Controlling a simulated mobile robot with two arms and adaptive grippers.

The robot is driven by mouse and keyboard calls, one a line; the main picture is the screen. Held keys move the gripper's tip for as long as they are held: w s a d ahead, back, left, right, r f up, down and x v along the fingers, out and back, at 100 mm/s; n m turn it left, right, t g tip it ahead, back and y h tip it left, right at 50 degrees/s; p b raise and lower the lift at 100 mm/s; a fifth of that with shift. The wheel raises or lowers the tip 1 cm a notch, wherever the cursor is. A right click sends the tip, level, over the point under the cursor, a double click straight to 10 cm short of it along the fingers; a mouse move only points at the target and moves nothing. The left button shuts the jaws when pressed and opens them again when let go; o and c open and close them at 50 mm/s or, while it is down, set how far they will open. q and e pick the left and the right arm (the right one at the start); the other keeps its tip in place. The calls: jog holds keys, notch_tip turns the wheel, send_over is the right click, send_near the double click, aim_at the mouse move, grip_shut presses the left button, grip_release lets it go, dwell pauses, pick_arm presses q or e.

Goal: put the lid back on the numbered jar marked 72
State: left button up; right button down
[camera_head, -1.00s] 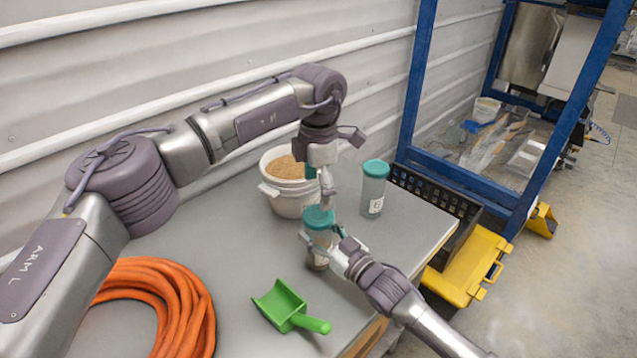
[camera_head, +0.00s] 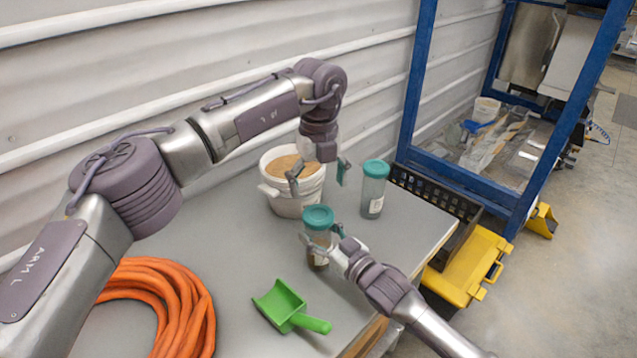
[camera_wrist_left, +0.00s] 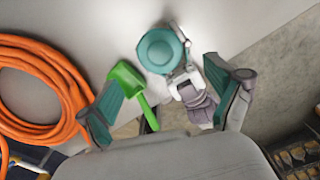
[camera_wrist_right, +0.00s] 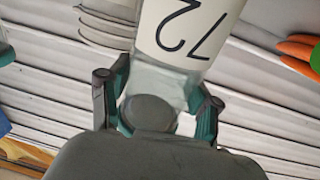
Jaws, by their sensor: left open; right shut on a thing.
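The jar marked 72 (camera_head: 319,239) stands upright on the table with a teal lid (camera_head: 318,217) seated on its top. Its white label with 72 (camera_wrist_right: 185,30) shows in the right wrist view. My right gripper (camera_head: 322,242) is shut around the jar's body below the lid. My left gripper (camera_head: 318,178) is open and empty, above and behind the jar, in front of the white bucket. In the left wrist view the lid (camera_wrist_left: 160,50) lies ahead, between and beyond the open fingers.
A second teal-lidded jar (camera_head: 373,190) stands at the back right. A white bucket (camera_head: 285,203) of tan grain is behind. A green scoop (camera_head: 283,305) and a coiled orange hose (camera_head: 180,300) lie in front and left. A black crate (camera_head: 440,196) and yellow case (camera_head: 468,268) are right.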

aim_at(318, 214)
pick_arm(q)
jog(key=shift+f, duration=4.05)
